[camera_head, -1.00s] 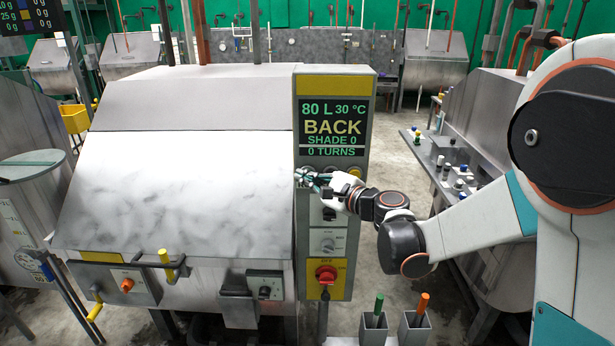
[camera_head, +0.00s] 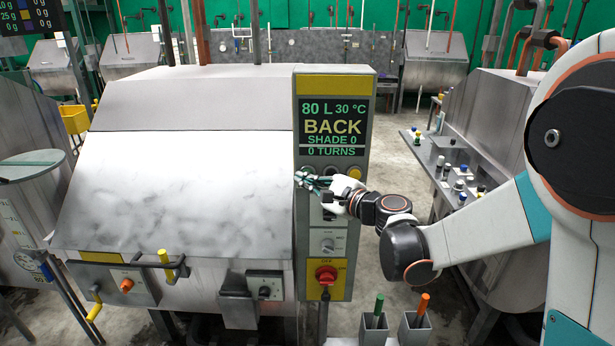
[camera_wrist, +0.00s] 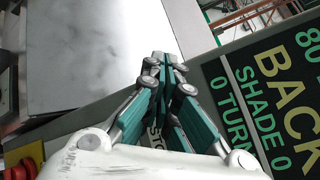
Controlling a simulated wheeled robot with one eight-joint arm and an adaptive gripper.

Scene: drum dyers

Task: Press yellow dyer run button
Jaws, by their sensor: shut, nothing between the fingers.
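The dyer's control panel (camera_head: 363,115) has yellow plates and a screen (camera_head: 332,128) reading 80 L, 30 °C, BACK, SHADE 0, 0 TURNS. My gripper (camera_head: 303,178) is shut and empty, in front of the panel just below the screen, with its fingertips near the panel's left edge. A row of round controls there is partly behind it; a yellow one (camera_head: 355,172) shows at the right. I cannot tell which is the run button, nor whether the fingertips touch anything. In the wrist view my shut fingers (camera_wrist: 166,62) partly cover lettering starting "STO".
Below are a grey knob (camera_head: 327,246) and a red rotary switch (camera_head: 326,274) marked OFF. The dyer's steel hood (camera_head: 175,190) is close on the left. Holders with a green (camera_head: 379,303) and an orange (camera_head: 423,302) handle stand below right.

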